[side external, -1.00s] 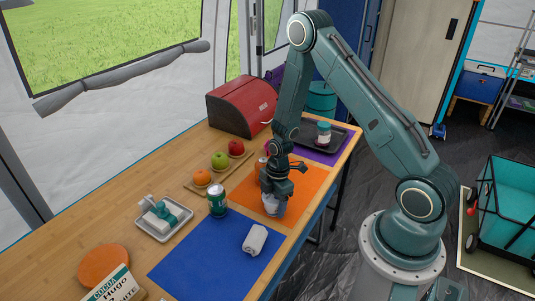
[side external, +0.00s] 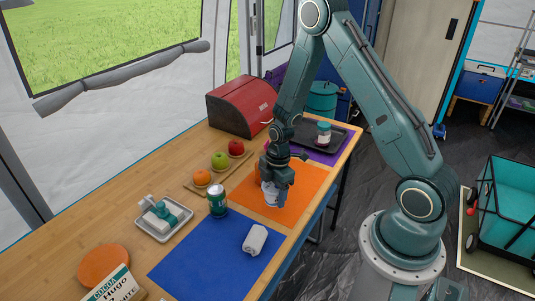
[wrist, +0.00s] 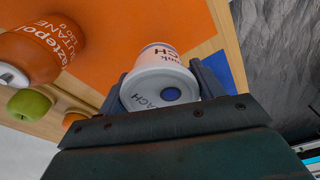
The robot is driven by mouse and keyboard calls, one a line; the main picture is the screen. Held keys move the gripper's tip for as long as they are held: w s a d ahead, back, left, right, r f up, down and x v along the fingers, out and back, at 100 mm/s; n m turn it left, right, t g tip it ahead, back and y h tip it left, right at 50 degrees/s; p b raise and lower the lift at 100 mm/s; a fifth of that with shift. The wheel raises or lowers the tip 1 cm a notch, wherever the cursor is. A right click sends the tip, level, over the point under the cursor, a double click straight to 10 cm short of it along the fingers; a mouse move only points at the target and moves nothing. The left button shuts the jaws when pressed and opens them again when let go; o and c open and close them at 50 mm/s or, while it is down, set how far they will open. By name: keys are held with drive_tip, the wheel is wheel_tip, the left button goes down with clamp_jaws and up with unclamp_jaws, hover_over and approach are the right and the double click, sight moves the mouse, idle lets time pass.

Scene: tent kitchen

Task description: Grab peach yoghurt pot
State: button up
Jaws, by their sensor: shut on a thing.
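The peach yoghurt pot (wrist: 158,88) is white, with part of the word PEACH and a blue dot on its lid in the wrist view. It sits between the two fingers of my gripper (wrist: 164,82), which is shut on it. In the side view the pot (side external: 270,194) shows below my gripper (side external: 273,183), over the orange mat (side external: 304,185). My gripper hides part of it. I cannot tell whether its base touches the mat.
An orange butane canister (wrist: 32,50) stands close beside the pot. Apples and an orange (side external: 202,178) lie on a board behind.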

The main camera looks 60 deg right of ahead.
sight(273, 185)
wheel_tip(273, 185, up, 16)
drive_tip(key=shift+f, duration=0.25)
idle(0.3)
idle(0.5)
